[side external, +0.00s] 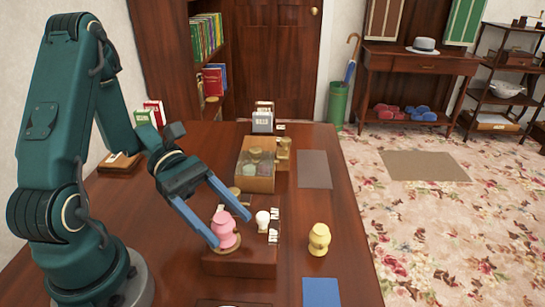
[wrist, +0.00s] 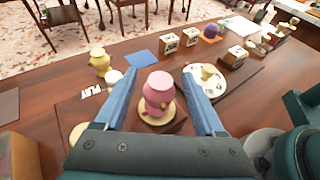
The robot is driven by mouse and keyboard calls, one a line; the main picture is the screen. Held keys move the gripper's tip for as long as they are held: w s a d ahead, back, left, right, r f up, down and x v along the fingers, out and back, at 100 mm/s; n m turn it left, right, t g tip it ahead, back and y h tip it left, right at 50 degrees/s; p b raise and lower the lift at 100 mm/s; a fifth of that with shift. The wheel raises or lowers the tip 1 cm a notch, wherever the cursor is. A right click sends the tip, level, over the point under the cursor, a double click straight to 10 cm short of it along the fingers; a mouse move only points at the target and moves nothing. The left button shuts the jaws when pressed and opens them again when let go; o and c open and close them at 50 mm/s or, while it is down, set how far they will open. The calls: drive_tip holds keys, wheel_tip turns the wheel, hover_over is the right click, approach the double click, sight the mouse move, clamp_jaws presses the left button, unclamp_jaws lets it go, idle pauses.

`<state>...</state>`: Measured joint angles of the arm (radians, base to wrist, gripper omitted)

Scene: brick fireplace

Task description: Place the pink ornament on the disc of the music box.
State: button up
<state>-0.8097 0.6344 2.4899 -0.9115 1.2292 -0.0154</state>
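The pink ornament (side external: 224,232) stands upright on the round tan disc of the brown music box (side external: 240,265); it also shows in the wrist view (wrist: 158,88). The disc's rim (wrist: 149,119) shows below the ornament in the wrist view. My gripper (side external: 230,231) is low over the box, with one blue finger on each side of the ornament. In the wrist view my gripper (wrist: 160,72) is open, and gaps show between the ornament and both fingers. A white knob (side external: 262,219) and PLAY lettering (wrist: 90,92) are beside the disc on the box.
A yellow ornament (side external: 319,239) stands on the table right of the music box. A blue mat (side external: 321,292) lies near it. A cardboard box (side external: 257,180) with several ornaments stands behind, beside a grey mat (side external: 314,169). A white dial (wrist: 215,90) shows at the right in the wrist view.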

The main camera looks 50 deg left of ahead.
idle(0.3)
drive_tip(key=v, duration=0.7)
drive_tip(key=shift+a, duration=0.25)
drive_tip(key=shift+r, duration=0.15)
idle(0.9)
